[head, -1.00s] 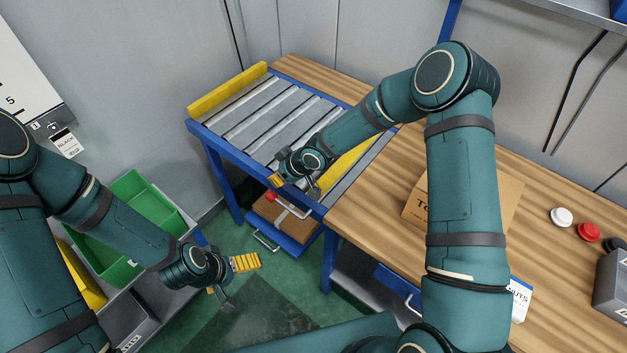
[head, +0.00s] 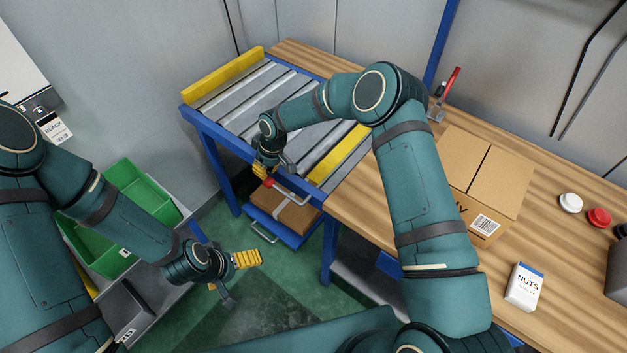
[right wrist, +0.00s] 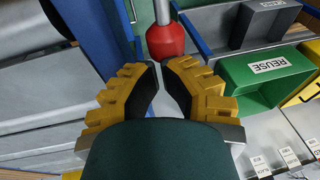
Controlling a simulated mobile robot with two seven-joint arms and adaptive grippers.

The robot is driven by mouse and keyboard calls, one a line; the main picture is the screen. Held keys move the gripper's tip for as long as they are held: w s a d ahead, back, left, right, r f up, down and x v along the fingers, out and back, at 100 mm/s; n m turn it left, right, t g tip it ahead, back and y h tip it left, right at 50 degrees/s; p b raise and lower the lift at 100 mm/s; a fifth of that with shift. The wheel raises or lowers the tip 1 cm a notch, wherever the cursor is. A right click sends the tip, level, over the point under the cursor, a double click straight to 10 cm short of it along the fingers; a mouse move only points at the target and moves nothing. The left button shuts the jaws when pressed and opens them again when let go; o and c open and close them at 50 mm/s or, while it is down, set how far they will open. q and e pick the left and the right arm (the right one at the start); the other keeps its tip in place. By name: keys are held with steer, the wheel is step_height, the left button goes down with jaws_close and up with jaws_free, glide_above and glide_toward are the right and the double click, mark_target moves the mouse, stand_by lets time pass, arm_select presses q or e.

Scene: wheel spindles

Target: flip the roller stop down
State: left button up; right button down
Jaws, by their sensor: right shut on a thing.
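The roller stop shows as a metal lever (head: 291,193) with a red knob (head: 268,183), at the near blue edge of the roller conveyor (head: 235,105). In the head view the lever runs from its right end leftward and slightly up to the knob. My right gripper (head: 262,172) is at the knob, its yellow-padded fingers closed on it. In the right wrist view the red knob (right wrist: 165,38) is at the tips of the nearly meeting fingers (right wrist: 159,72). My left gripper (head: 238,275) is open and empty, low over the floor.
A cardboard box (head: 488,180), a nuts carton (head: 524,287) and a red-handled clamp (head: 443,95) stand on the wooden bench (head: 365,200). A blue drawer (head: 285,232) holding a brown parcel sits below the conveyor.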

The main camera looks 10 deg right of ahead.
steer(key=shift+s+d+f, duration=0.1)
steer(key=shift+f, duration=0.2)
steer(key=shift+r, duration=0.1)
step_height(320, 180, up, 14)
steer(key=w+d+p, duration=0.1)
steer(key=shift+w+d+p, duration=0.15)
steer(key=shift+w+p, duration=0.15)
steer(key=shift+w, duration=0.1)
stand_by(0.6)
steer(key=shift+m+y, duration=0.5)
steer(key=shift+m, duration=0.3)
steer(key=s+f, duration=0.3)
steer(key=s+f+b, duration=0.1)
steer(key=s+f, duration=0.2)
steer(key=f, duration=0.1)
steer(key=s+d+f+m, duration=0.2)
steer(key=s+f, duration=0.1)
steer(key=s, duration=0.4)
steer(key=s+d+f+m+t+b, duration=0.1)
steer(key=s+d+f+m, duration=0.2)
steer(key=s, duration=0.5)
steer(key=s+d+f+m+b, duration=0.1)
steer(key=s+d+f+m, duration=0.1)
steer(key=s, duration=0.6)
steer(key=shift+d+f+m, duration=0.35)
steer(key=shift+f+m, duration=0.25)
steer(key=shift+f, duration=0.35)
